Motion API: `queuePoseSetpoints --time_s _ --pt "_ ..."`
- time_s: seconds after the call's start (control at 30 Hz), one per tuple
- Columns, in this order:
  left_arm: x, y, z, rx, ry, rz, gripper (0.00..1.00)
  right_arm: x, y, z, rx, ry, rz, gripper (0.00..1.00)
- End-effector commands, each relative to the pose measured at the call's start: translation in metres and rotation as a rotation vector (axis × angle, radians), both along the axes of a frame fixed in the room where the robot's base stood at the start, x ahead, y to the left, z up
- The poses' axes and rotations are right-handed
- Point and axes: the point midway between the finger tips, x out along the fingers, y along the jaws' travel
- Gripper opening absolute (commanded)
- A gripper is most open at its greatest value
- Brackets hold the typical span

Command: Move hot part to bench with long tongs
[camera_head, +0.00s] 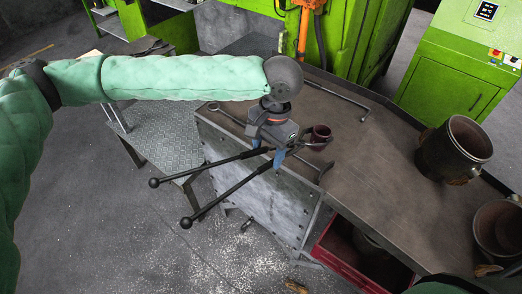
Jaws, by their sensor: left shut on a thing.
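My left gripper (268,152) is shut on the long tongs (228,198), near the front edge of the brown-topped bench (385,165). The two dark tong handles end in balls and stick out to the lower left, past the bench edge. The tongs' jaw end points right, at a small dark reddish cup-shaped part (320,132). The part looks upright, over the bench top. I cannot tell whether the jaws grip it or whether it touches the bench. My right gripper is not in view; only a green sleeve shows at the bottom right.
A metal pot (455,150) stands at the bench's right, with another pot (497,232) below it. A treadplate table (155,135) stands left. The green press (345,45) and a green control cabinet (455,75) are behind. Rods lie on the bench.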

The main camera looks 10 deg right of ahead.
Motion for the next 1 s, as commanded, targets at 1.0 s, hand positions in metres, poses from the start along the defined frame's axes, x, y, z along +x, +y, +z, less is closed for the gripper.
queuePoseSetpoints --time_s 1.0 --pt "0.019 -0.027 -0.011 0.0 0.0 0.001 0.0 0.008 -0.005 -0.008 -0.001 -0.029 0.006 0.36"
